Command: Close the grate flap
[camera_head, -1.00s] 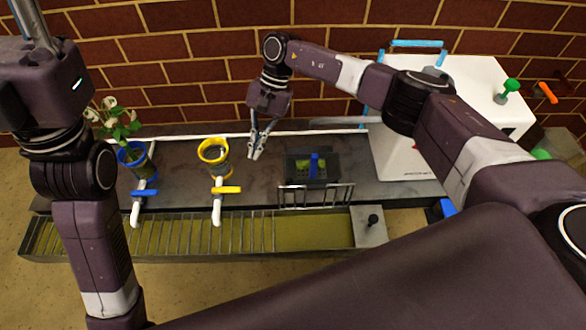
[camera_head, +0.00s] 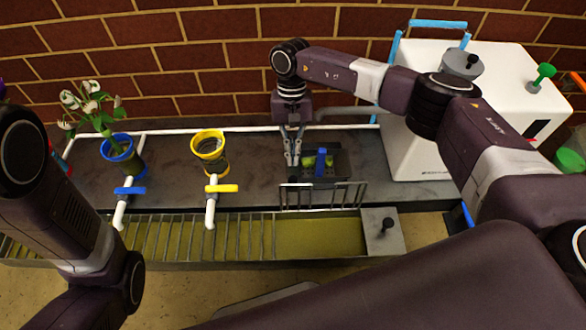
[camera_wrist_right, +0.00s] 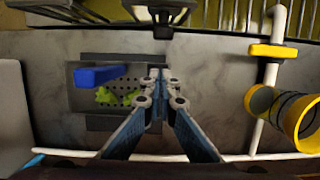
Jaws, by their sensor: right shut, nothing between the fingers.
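The grate flap (camera_head: 322,195), a small frame of metal bars, stands raised at the back edge of the trough (camera_head: 318,238). The trough section in front of it is uncovered, showing a yellowish-green inside. My right gripper (camera_head: 292,163) points down behind and slightly left of the flap, apart from it, at the left edge of a dark perforated tray. In the right wrist view my right gripper (camera_wrist_right: 158,76) has its fingertips together and holds nothing. Dark bars at the top edge of that view appear to be the flap (camera_wrist_right: 160,12). My left gripper is out of view.
The dark tray (camera_wrist_right: 125,121) holds a blue item (camera_head: 320,161) and green bits. A yellow-rimmed pot (camera_head: 209,145), a blue-rimmed flower pot (camera_head: 117,147) and valved white pipes stand left. A white machine (camera_head: 420,150) stands right. A black knob (camera_head: 388,224) tops the trough's right end.

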